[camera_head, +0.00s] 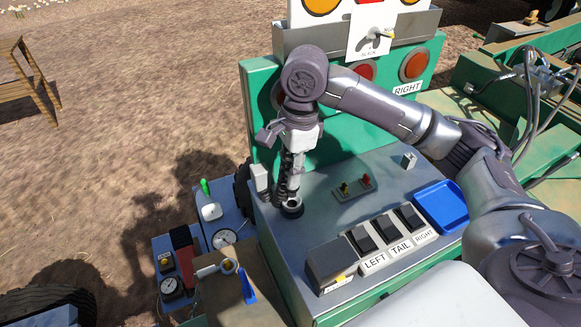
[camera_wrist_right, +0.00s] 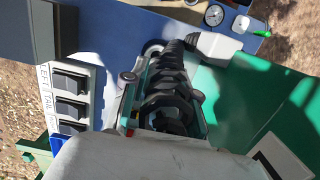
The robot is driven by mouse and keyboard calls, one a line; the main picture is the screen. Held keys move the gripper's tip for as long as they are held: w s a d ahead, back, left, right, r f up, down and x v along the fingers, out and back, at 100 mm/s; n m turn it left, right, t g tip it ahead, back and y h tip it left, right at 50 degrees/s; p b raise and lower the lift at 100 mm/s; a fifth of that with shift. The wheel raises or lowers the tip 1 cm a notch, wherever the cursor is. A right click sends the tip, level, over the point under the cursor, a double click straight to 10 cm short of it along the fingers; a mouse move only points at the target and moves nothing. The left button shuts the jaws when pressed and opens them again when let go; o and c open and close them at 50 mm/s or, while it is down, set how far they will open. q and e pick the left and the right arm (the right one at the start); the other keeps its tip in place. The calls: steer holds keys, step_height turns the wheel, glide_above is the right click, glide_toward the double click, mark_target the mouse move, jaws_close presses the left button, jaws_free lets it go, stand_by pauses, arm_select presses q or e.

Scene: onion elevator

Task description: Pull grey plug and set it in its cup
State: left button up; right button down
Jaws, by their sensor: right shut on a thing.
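My right gripper (camera_head: 290,192) points down at the left part of the grey console top (camera_head: 325,215). It is shut on a dark ribbed upright piece, which shows in the right wrist view (camera_wrist_right: 170,85) between the fingers. Its lower end meets a dark ring (camera_head: 292,211) on the console. I cannot tell whether this piece is the grey plug, as the gripper hides much of it. A small grey block (camera_head: 409,160) stands apart at the console's back right. A blue tray (camera_head: 441,206) lies at the right end. My left gripper is not in view.
Several black rocker switches (camera_head: 387,227) line the console's front, labelled LEFT, TAIL and RIGHT. Two small toggles (camera_head: 355,186) sit mid-console. A green panel (camera_head: 262,110) rises behind. A white box (camera_head: 260,178) is close left of the gripper.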

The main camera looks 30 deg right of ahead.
steer(key=shift+f, duration=2.5)
stand_by(0.3)
steer(key=shift+c, duration=2.1)
jaws_free()
steer(key=shift+r, duration=3.6)
